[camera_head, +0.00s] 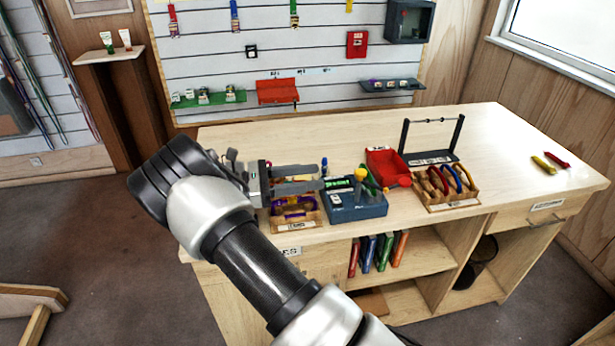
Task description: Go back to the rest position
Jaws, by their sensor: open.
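My gripper (292,180) is open, its two fingers pointing right, above the left end of the wooden workbench (510,150). I see nothing between the fingers. Behind and below it, a small wooden tray (306,221) with purple pieces is partly hidden by the gripper. A dark blue box (362,208) with a yellow knob on top stands just right of the fingertips. I cannot tell the exact height of the gripper above the bench.
A red bin (388,168), a wooden tray (450,201) of carabiners and a black rack (431,157) stand right of the blue box. Yellow (543,165) and red (557,160) tools lie far right. A slatted wall (330,40) stands behind. The bench's right half is mostly clear.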

